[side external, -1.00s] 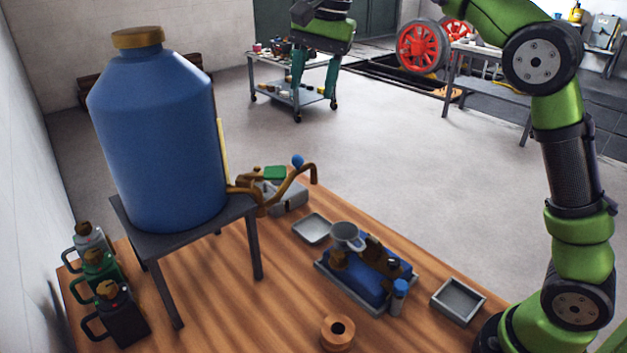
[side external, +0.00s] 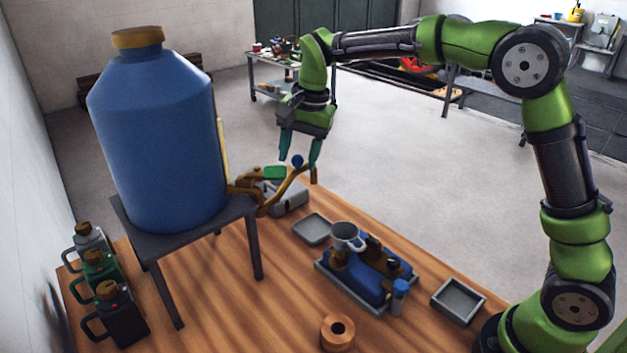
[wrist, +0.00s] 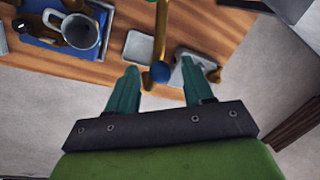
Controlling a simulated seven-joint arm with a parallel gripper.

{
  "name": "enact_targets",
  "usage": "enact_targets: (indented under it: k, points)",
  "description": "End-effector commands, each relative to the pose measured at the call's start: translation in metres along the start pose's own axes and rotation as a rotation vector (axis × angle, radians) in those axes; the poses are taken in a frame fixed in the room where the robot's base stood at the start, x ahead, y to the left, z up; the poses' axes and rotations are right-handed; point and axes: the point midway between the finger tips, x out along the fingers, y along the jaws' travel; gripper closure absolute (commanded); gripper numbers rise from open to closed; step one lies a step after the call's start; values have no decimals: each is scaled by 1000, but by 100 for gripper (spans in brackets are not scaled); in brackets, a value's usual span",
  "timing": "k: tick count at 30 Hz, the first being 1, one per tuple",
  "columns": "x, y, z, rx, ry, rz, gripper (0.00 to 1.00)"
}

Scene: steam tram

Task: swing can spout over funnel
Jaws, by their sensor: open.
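The large blue can (side external: 155,140) with a brass cap stands on a dark stand. Its brass spout (side external: 280,191) reaches right and bears a blue ball knob (side external: 297,161); the spout (wrist: 161,35) and knob (wrist: 160,73) also show in the wrist view. The grey funnel (side external: 346,232) sits over the blue tank, nearer the camera than the spout and apart from it; it also shows in the wrist view (wrist: 82,33). My gripper (side external: 301,162) is open, pointing down, with its teal fingertips on either side of the knob. I cannot tell whether they touch it.
The blue tank (side external: 355,279) lies in a grey tray. Several jugs (side external: 113,310) stand at left.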

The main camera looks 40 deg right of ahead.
Motion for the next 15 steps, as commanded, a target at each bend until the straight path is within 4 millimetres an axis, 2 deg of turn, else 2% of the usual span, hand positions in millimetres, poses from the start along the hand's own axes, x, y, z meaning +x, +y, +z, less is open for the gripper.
enact_targets:
  k: [5, 15]
  points:
    - [0, 0, 0, 0, 0, 0, 49]
    - [0, 0, 0, 0, 0, 0, 100]
